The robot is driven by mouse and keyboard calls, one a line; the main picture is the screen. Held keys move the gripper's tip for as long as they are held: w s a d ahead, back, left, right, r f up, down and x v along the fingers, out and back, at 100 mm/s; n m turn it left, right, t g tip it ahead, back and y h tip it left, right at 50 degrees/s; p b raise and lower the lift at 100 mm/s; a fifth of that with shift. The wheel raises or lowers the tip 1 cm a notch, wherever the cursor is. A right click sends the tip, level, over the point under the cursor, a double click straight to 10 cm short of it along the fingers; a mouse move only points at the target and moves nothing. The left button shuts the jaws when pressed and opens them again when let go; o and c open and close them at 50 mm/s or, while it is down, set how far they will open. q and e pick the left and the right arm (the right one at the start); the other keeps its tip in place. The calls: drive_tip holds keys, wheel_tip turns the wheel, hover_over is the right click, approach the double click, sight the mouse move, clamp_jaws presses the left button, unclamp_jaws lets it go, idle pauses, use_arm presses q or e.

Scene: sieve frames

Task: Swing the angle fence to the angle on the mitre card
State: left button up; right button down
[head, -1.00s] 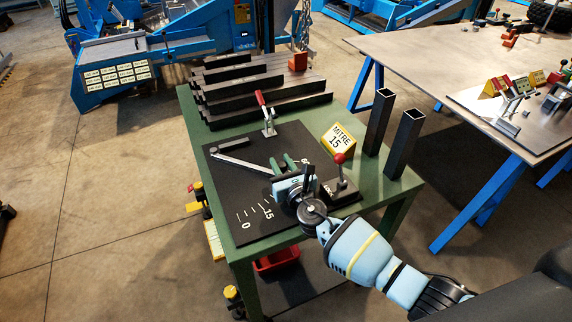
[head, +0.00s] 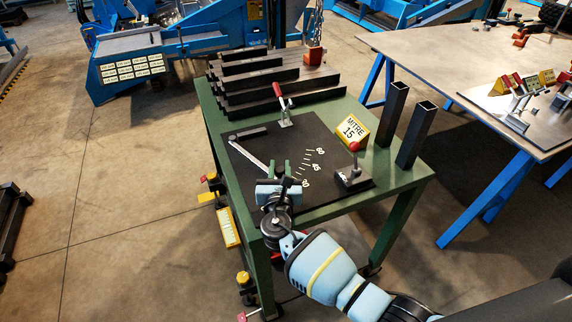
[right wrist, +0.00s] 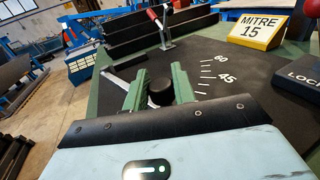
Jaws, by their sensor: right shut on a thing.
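The angle fence (head: 252,153) is a thin grey bar on a black plate (head: 240,157), running from its back-left pivot towards my right gripper (head: 280,170). The gripper's green fingers (right wrist: 158,88) are shut on the fence's black knob (right wrist: 160,92). The 30, 45 and 60 marks show to the right of the gripper; the low end of the scale is hidden behind it, so I cannot read the fence's exact angle. The yellow mitre card (head: 352,129) reads MITRE 15; it also shows in the right wrist view (right wrist: 258,29). My left gripper is not in view.
A lock block (head: 352,180) with a red-knobbed lever stands at the plate's right. A red-handled clamp (head: 283,108) stands at its back edge. Two upright square tubes (head: 405,125) stand right of the card. Dark bars (head: 275,85) lie behind.

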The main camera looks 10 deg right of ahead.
drive_tip(key=shift+s+a+m+g+h, duration=0.15)
drive_tip(key=shift+s+a+m+h, duration=0.2)
drive_tip(key=shift+a+h, duration=0.25)
drive_tip(key=shift+s+a+m+g+h, duration=0.15)
drive_tip(key=shift+s+a+m+h, duration=0.15)
drive_tip(key=shift+a+h, duration=0.3)
drive_tip(key=c, duration=1.2)
unclamp_jaws()
drive_tip(key=shift+o, duration=0.2)
drive_tip(key=shift+v, duration=3.9)
